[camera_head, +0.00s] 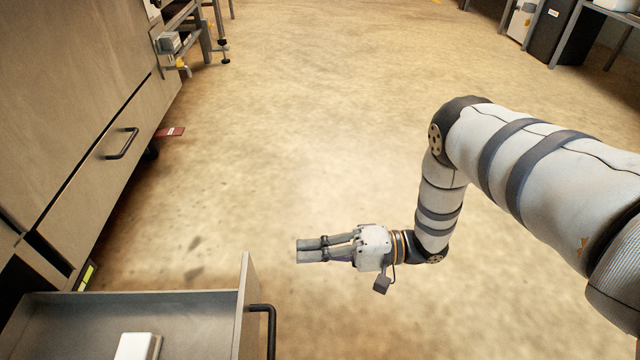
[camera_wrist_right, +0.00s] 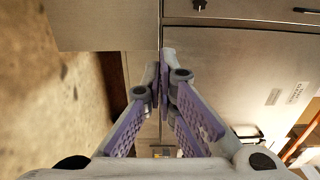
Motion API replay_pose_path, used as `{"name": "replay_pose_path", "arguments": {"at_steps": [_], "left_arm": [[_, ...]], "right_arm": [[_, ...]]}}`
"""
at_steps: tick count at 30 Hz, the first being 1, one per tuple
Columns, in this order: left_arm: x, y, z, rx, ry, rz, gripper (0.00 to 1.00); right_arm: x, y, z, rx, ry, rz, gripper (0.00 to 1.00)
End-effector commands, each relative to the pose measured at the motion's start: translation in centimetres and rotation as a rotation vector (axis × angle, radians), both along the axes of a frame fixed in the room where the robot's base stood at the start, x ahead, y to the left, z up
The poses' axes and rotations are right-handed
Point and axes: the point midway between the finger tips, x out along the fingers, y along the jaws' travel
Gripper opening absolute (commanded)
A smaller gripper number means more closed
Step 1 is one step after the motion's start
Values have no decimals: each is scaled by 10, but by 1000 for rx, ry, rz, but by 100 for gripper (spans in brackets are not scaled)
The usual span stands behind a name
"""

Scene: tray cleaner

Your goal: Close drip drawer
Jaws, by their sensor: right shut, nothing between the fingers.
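The drip drawer (camera_head: 246,300) stands open at the lower left of the head view, pulled out from the grey cabinet. Its front panel carries a dark bar handle (camera_head: 268,325), and the lower part of the drawer is cut off by the picture edge. A white block-like object (camera_head: 138,346) lies inside it. My right gripper (camera_head: 298,250) is shut and empty, pointing left, to the right of the drawer front and apart from it in the picture. In the right wrist view its fingertips (camera_wrist_right: 163,85) are together before metal panels. My left gripper is not in view.
The cabinet (camera_head: 80,90) fills the left side, with a shut drawer whose handle (camera_head: 121,143) shows. A red item (camera_head: 170,132) lies by its base. Metal frames stand at the back left and a dark unit (camera_head: 553,30) at the back right. The middle floor is clear.

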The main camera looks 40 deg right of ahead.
Motion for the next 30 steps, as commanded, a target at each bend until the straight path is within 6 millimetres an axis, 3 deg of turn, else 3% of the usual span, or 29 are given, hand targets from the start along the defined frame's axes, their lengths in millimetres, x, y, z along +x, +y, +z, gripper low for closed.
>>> {"name": "replay_pose_path", "arguments": {"at_steps": [6,12,30], "left_arm": [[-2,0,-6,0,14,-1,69],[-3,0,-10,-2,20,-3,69],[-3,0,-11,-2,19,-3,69]], "right_arm": [[26,39,-2,1,2,2,0],[41,62,-2,0,1,1,0],[46,74,-1,-2,1,0,0]]}}
